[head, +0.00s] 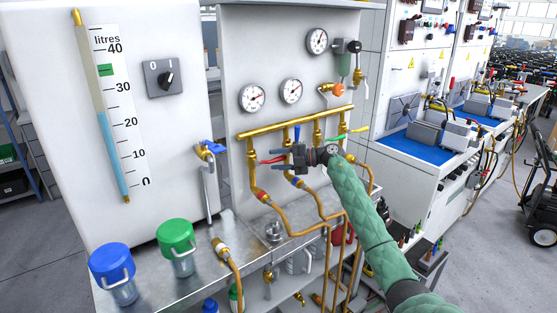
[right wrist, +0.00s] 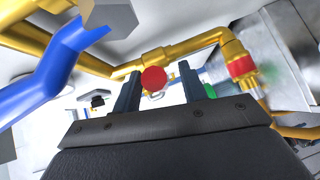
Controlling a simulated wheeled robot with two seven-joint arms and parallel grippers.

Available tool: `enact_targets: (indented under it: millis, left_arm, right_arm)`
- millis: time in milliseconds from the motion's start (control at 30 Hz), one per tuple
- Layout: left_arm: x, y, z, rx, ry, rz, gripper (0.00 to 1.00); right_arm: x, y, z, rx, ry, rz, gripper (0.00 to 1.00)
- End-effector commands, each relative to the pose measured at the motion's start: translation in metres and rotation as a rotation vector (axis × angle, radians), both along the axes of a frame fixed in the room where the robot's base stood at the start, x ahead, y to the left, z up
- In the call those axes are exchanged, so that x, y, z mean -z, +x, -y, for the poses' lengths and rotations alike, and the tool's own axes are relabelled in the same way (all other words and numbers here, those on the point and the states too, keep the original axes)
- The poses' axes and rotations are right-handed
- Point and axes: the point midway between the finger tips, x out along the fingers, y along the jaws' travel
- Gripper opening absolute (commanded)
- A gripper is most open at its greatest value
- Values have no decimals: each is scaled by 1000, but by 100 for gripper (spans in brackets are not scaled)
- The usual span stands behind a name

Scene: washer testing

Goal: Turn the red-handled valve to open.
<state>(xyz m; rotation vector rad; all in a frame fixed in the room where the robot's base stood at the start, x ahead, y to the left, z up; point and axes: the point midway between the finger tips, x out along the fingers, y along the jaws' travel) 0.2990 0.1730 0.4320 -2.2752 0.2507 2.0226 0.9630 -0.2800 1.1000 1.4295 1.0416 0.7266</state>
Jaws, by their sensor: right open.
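The red-handled valve sits on the left branch of a brass pipe manifold. Its red handle (head: 272,160) sticks out beside my right gripper (head: 284,159), which partly hides the valve. In the right wrist view a round red end (right wrist: 154,79), apparently of this handle, shows between the two fingers of my open right gripper (right wrist: 160,84). Gaps show on both sides of it; I cannot tell whether the fingers touch it. My left gripper is not in view.
A blue lever (right wrist: 48,78) lies close on the left in the right wrist view. Pressure gauges (head: 252,97) are above the brass manifold (head: 270,130). Blue-lidded (head: 110,258) and green-lidded (head: 175,236) jars stand at the lower left.

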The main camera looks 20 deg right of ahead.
Motion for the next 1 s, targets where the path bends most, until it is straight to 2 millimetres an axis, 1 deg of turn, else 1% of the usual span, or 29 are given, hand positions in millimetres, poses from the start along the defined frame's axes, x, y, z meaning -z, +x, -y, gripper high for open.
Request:
enact_targets:
  millis: [100, 133, 333, 367, 667, 867, 1000]
  left_arm:
    - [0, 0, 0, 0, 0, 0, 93]
    - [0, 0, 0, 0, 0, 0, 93]
    - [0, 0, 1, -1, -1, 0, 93]
    - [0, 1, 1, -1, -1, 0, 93]
    - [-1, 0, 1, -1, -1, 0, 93]
    - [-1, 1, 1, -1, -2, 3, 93]
    - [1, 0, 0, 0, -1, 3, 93]
  right_arm:
    - [0, 0, 0, 0, 0, 0, 42]
    - [0, 0, 0, 0, 0, 0, 40]
    - [0, 0, 0, 0, 0, 0, 1]
    - [0, 0, 0, 0, 0, 0, 0]
    - [-2, 0, 1, 0, -17, 5, 0]
    - [-8, 0, 2, 0, -94, 32, 0]
    - [-16, -1, 1, 0, -188, 66, 0]
